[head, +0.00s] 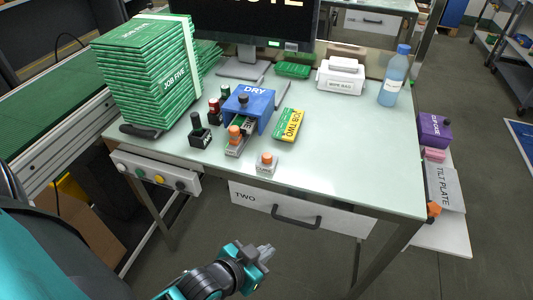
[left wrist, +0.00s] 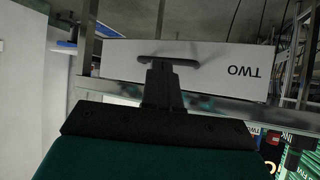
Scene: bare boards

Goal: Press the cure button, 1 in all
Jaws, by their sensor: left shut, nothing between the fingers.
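No button with a readable "cure" label shows. A small white box with an orange button (head: 266,160) stands near the table's front edge. A blue unit marked DRY (head: 252,106) stands behind it, with a dark knob on top. A tray with an orange knob (head: 235,133) sticks out of its front. A white panel with several coloured buttons (head: 156,177) hangs under the table's left front edge. My left gripper (head: 266,251) is shut and empty, in front of the table and below the drawer marked TWO. Its fingers also show in the left wrist view (left wrist: 160,82).
The drawer marked TWO (head: 300,209) is closed, its dark handle facing me. A JOB TWO board (head: 289,125), a white wipe box (head: 340,77) and a blue bottle (head: 394,77) are on the table. The table's front right is clear.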

